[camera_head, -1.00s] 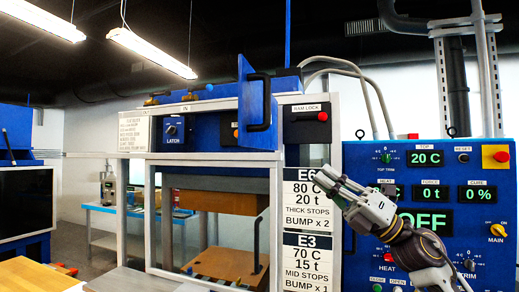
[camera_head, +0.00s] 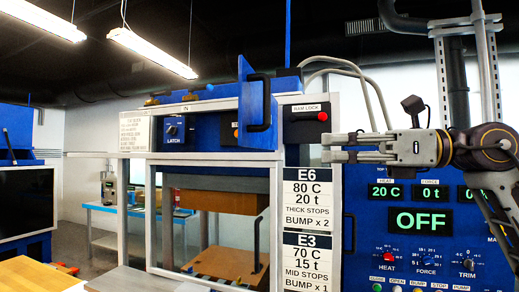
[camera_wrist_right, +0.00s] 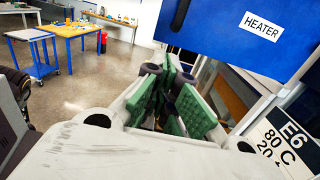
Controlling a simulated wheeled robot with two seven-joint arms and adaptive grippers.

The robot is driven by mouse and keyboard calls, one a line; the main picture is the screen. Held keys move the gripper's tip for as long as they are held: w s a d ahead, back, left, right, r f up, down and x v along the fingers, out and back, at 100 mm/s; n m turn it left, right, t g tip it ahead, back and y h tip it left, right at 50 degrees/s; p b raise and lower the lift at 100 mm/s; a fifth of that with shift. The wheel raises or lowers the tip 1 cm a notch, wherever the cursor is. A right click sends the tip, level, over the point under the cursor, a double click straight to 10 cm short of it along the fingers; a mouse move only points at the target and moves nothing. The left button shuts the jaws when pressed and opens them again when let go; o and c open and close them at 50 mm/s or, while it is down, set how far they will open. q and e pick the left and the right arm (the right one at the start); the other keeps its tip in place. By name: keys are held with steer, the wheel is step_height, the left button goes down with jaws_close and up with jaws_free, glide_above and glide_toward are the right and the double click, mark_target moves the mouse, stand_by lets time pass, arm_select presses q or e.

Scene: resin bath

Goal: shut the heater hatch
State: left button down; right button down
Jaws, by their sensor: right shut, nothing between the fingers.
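The heater hatch (camera_head: 244,108) is a blue door with a black bar handle (camera_head: 259,102). It stands swung open, out from the front of the press's upper housing. In the right wrist view its blue panel, labelled HEATER (camera_wrist_right: 235,38), fills the upper right, just beyond the fingers. My right gripper (camera_head: 326,148) is right of and lower than the hatch, pointing left, with its fingers shut and empty. Its green finger pads also show in the right wrist view (camera_wrist_right: 172,100). I cannot tell how far the fingers are from the panel. My left gripper is not in view.
A blue control panel (camera_head: 428,262) stands at the right, partly behind my right arm. White E6 and E3 cards (camera_head: 308,200) hang below the ram lock box (camera_head: 306,127). The press opening has a lower guard with a black handle (camera_head: 256,245). A blue-framed bench (camera_head: 103,209) stands behind.

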stand_by(0.5)
steer(key=p+x, duration=0.4)
steer(key=x, duration=1)
steer(key=shift+f, duration=0.15)
stand_by(0.5)
